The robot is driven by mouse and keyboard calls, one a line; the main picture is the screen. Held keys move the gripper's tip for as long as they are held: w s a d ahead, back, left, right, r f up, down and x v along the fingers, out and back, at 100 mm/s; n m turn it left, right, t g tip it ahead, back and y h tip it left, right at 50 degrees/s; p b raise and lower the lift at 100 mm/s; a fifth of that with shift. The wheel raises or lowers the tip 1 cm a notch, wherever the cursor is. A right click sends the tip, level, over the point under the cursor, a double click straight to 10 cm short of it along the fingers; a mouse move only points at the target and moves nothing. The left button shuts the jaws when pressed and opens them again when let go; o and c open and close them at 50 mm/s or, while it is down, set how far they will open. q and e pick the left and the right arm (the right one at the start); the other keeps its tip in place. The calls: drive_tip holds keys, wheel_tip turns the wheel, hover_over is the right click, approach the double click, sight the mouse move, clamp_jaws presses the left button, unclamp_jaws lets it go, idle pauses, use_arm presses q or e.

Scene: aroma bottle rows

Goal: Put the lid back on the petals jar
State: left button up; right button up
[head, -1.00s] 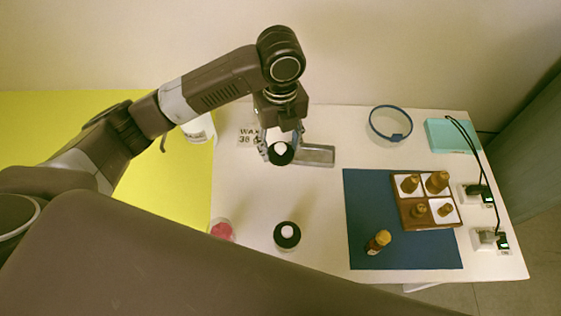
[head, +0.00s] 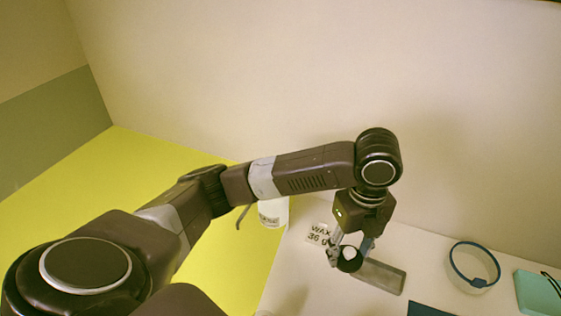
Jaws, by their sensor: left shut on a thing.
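My left gripper (head: 350,250) is shut on a dark round lid-like piece with a white middle (head: 349,254), above the white table. The gripper points down, between the paper label and the grey metal tray. The fingers partly hide the held piece, and I cannot tell its height over the table. The petals jar is not clearly in view now; its place falls at or below the bottom edge. My right gripper is not in view.
A paper label reading "WAX 36 g" (head: 319,234) lies left of the gripper. A grey metal tray (head: 384,278) is just right of it. A white bottle (head: 273,212) stands further left.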

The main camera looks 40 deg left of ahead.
use_arm(q)
drive_tip(key=n, duration=0.2)
drive_tip(key=s+a+r+n, duration=0.1)
drive_tip(key=n, duration=0.3)
drive_tip(key=shift+s+a+r, duration=0.2)
drive_tip(key=shift+s+r, duration=0.1)
drive_tip(key=shift+s, duration=0.1)
drive_tip(key=s+a+r+n, duration=0.3)
drive_tip(key=s+n, duration=0.2)
drive_tip(key=n, duration=1.3)
drive_tip(key=shift+s+a+r+n, duration=0.15)
drive_tip(key=shift+s+a+n, duration=0.1)
drive_tip(key=shift+s+n, duration=0.15)
